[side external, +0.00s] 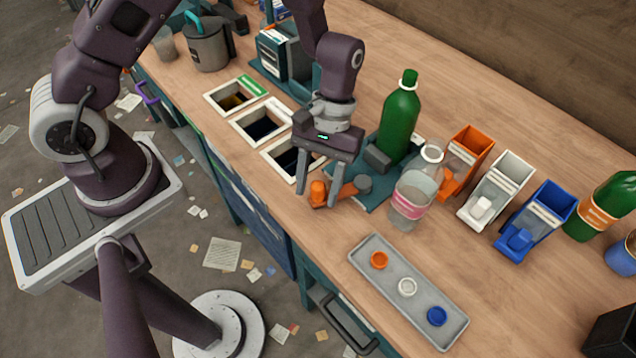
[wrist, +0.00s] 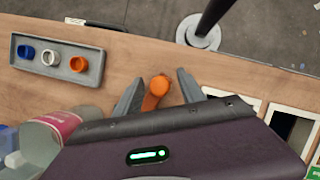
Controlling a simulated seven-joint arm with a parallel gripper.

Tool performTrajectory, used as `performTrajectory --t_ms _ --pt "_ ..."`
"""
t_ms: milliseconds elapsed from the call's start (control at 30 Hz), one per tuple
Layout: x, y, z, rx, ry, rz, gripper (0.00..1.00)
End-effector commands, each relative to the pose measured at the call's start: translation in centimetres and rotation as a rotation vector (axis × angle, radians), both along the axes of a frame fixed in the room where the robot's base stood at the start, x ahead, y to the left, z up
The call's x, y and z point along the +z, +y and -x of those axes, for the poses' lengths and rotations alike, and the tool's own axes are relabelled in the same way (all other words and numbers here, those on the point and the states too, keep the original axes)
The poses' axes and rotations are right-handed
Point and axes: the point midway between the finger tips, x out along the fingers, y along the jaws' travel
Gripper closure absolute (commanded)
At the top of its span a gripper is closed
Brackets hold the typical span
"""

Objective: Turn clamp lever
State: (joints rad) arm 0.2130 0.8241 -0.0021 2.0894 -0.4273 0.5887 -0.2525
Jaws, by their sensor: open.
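The orange clamp lever (side external: 336,194) sticks out from the teal clamp base (side external: 376,196) on the bench, with a round orange knob at its free end. In the wrist view the lever (wrist: 157,88) shows between the two fingers. My gripper (side external: 338,196) is open, its fingers pointing down on either side of the lever. I cannot tell whether either finger touches it. A green bottle (side external: 399,120) stands upright at the clamp, beside a dark grey jaw block (side external: 377,155). The wrist housing hides the clamp base and green bottle in the wrist view.
A clear bottle with a pink label (side external: 409,204) stands close right of my gripper. A grey tray (side external: 438,329) holds orange, white and blue rings. Orange, white and blue bins (side external: 546,205) stand to the right. White-framed openings (side external: 262,127) lie left of the clamp.

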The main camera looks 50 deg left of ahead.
Motion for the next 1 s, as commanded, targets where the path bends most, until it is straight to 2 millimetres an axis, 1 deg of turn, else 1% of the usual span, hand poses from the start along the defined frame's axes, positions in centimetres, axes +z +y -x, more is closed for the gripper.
performTrajectory --t_ms 167,200,267,300,367,400,1000 --pt "0.01 -0.01 0.00 0.000 0.000 0.000 0.53" --pt "0.02 -0.01 0.00 0.000 0.000 0.000 0.61" --pt "0.03 -0.01 -0.01 0.000 0.000 0.000 0.73" --pt "0.03 -0.01 -0.01 0.000 0.000 0.000 0.81" --pt "0.04 -0.01 -0.01 0.000 0.000 0.000 0.93" --pt "0.04 -0.01 -0.01 0.000 0.000 0.000 1.00" --pt "0.09 -0.02 -0.01 0.000 0.001 0.001 1.00"
